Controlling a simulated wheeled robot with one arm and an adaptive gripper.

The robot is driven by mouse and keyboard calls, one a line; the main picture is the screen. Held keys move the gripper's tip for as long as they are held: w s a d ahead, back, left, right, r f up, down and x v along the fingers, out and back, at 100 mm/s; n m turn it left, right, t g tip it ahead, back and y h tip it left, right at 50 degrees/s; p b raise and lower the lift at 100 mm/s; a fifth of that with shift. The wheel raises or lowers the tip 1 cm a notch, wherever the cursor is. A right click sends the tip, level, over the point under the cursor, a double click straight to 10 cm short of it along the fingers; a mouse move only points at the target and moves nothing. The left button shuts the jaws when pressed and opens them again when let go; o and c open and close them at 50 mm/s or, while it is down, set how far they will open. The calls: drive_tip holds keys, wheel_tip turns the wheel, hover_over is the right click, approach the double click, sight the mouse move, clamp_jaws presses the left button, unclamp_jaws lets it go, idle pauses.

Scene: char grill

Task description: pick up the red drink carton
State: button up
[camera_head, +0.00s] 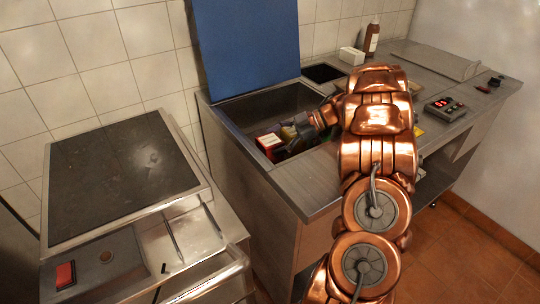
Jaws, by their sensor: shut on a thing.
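The red drink carton (270,144) shows in the head view, in the sunken metal well (240,107) of the counter. Its red side with a pale patch faces me. My gripper (283,141) reaches in from the right and is shut on the carton. The fingertips are dark and small in the view, and part of the carton is hidden behind them. I cannot tell whether the carton touches the bottom of the well.
A blue panel (246,40) stands upright behind the well. A brown bottle (371,38) and a white box (351,56) stand at the back. A device with a red display (445,109) lies at right. A dark-topped grill unit (120,175) stands at left.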

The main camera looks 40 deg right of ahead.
drive_tip(key=shift+c, duration=0.2)
